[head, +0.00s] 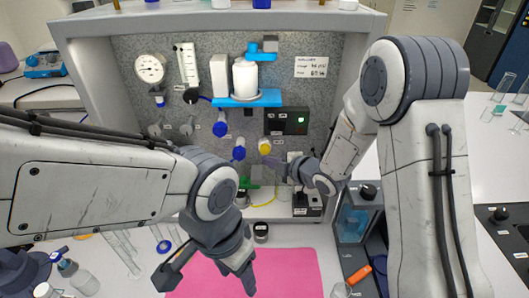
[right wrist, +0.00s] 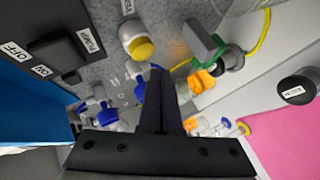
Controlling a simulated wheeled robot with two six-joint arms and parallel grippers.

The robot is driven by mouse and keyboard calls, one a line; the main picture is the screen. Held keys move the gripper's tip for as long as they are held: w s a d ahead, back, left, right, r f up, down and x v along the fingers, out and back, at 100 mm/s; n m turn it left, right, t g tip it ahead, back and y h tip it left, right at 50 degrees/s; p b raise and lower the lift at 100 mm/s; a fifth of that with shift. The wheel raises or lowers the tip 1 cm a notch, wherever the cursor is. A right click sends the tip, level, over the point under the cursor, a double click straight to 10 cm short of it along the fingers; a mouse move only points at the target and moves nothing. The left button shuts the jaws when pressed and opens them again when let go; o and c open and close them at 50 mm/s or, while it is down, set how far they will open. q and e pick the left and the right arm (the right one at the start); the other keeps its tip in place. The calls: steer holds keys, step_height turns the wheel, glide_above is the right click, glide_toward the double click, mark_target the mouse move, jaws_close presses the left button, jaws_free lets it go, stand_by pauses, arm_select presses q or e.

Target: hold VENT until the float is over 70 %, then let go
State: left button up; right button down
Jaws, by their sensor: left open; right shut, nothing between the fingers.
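The yellow-capped VENT button (head: 264,146) is on the grey back panel, right of the middle. In the right wrist view the yellow cap (right wrist: 141,48) on its white body shows beside a partly cut label. My right gripper (head: 272,161) is shut and empty; its tips (right wrist: 157,70) appear just below the cap, and I cannot tell whether they touch it. The clear upright flow tube (head: 187,64) is at the panel's upper left; its float is too small to read. My left gripper (head: 207,275) is open and empty above the pink mat (head: 285,275).
A round gauge (head: 150,68), blue valves (head: 220,127) and a white bottle (head: 245,78) on a blue shelf are on the panel. Glassware stands lower left.

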steer(key=s+b, duration=0.1)
steer(key=s, duration=0.2)
steer(key=shift+s, duration=0.4)
steer(key=s+d+m+g+h+b, duration=0.1)
steer(key=s+m, duration=0.4)
steer(key=s, duration=0.5)
steer(key=s+d+m+g+h+b, duration=0.1)
steer(key=s+m+g+h, duration=0.3)
steer(key=s, duration=0.6)
steer(key=s+d+f+m+g+h+b, duration=0.1)
steer(key=s+m+g, duration=0.4)
steer(key=s, duration=0.6)
steer(key=shift+d+m+h+b, duration=0.25)
steer(key=shift+m+h+b, duration=0.35)
steer(key=shift+b, duration=0.45)
